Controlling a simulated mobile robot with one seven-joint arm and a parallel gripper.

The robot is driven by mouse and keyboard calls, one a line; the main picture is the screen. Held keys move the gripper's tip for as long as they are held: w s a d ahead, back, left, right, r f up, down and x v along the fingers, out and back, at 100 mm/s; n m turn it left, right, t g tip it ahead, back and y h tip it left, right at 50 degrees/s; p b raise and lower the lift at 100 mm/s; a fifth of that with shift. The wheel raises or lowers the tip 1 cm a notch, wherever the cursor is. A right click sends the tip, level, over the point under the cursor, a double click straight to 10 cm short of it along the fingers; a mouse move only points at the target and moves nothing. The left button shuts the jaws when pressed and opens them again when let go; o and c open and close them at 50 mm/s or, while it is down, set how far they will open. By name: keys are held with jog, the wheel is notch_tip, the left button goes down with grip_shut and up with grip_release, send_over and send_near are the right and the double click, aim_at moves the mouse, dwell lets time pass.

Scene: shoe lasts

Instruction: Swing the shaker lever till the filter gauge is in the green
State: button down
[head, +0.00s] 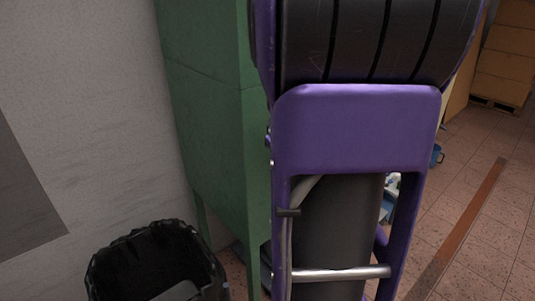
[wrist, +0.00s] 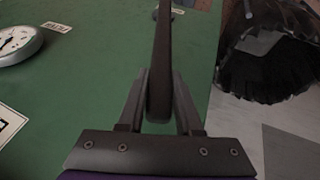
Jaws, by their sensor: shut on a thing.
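In the wrist view my gripper (wrist: 159,100) is shut on the dark shaker lever (wrist: 163,45), a long bar that runs up the picture from between the fingers. The lever's far end meets a small round pivot near the top edge, on the green cabinet (wrist: 95,75). The filter gauge (wrist: 17,43), a round white dial with a grey rim, is at the left edge and partly cut off. Its needle and green zone cannot be read here. In the head view the green cabinet (head: 215,110) stands behind my purple arm, which hides the gripper, lever and gauge.
A black lined bin (head: 155,262) stands on the floor by the cabinet; it also shows at upper right in the wrist view (wrist: 275,50). A pale wall is at left. Stacked boxes (head: 507,55) stand far right, and a small blue object (head: 436,154) lies beyond my arm.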

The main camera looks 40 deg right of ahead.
jog(key=shift+a+f, duration=0.1)
jog(key=shift+a, duration=0.1)
jog(key=c, duration=0.6)
grip_release()
jog(key=shift+a, duration=0.1)
